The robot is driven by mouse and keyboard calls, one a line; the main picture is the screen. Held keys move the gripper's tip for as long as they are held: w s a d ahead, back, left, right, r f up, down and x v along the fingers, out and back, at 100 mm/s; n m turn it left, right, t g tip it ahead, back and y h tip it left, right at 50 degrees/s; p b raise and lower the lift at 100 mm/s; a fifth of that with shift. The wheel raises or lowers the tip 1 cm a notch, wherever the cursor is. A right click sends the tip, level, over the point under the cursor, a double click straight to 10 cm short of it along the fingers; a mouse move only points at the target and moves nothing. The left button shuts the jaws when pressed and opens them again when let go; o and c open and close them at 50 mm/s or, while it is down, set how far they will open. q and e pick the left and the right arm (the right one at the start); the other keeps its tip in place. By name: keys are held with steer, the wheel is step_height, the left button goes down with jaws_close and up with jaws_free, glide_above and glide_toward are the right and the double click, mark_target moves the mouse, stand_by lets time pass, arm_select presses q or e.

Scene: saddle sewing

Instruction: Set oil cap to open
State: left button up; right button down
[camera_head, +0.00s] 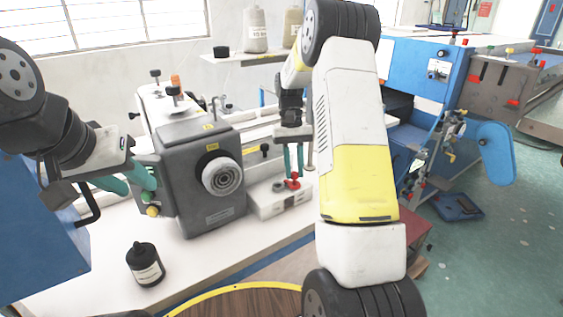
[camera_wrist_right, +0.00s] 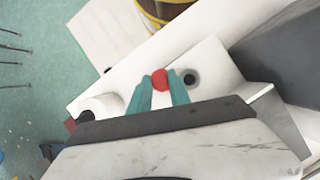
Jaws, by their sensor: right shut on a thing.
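The red oil cap (camera_head: 292,182) is on the white block (camera_head: 268,205) at the right of the grey sewing machine head. My right gripper (camera_head: 294,164) reaches down with its teal fingers shut on the red cap. In the right wrist view, the red cap (camera_wrist_right: 160,79) shows between the teal fingertips (camera_wrist_right: 158,88), beside a dark round hole (camera_wrist_right: 191,78) in the white block. Whether the cap is turned or lifted cannot be told. My left gripper (camera_head: 130,182) has its teal fingers apart, near the green and yellow buttons on the machine's left side.
The grey machine head (camera_head: 205,190) with its round handwheel (camera_head: 222,177) stands between my grippers. A black bottle (camera_head: 145,264) stands on the white table (camera_head: 100,262) in front. Thread spools (camera_head: 255,30) stand on a shelf behind. A round wooden top (camera_head: 240,303) is at the bottom edge.

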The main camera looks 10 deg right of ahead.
stand_by(0.5)
steer(key=c, duration=1.2)
jaws_free()
steer(key=shift+c, duration=0.2)
